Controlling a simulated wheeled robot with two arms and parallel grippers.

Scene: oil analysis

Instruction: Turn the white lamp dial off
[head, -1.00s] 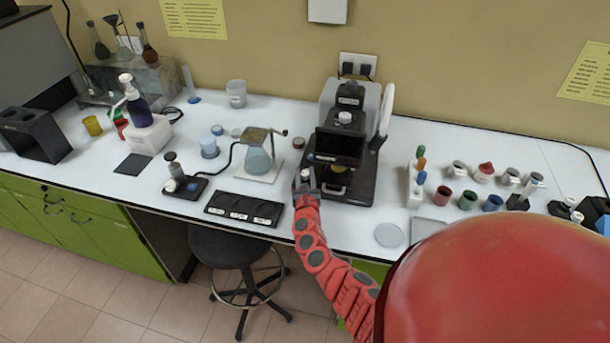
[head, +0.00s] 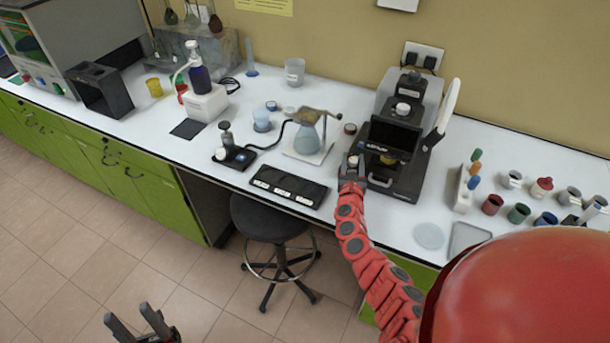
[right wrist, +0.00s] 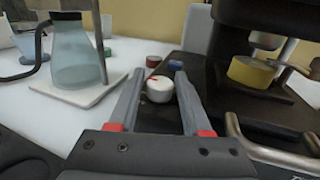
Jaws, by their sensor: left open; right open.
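The white lamp dial (right wrist: 159,90) has a small red mark and sits at the side of the black instrument (head: 408,172). In the right wrist view it is between the two fingers of my right gripper (right wrist: 160,92), which are open on either side of it. I cannot tell whether they touch it. In the head view my right gripper (head: 352,170) is at the instrument's left front corner and largely hides the dial. My left gripper (head: 128,313) is open and empty at the bottom left, over the floor in the picture, away from the bench.
A flask on a white plate (head: 308,152) stands left of the instrument; it also shows in the right wrist view (right wrist: 78,60). A black tray (head: 289,185) lies at the bench's front edge. A stool (head: 270,218) is below. Small coloured cups stand to the right.

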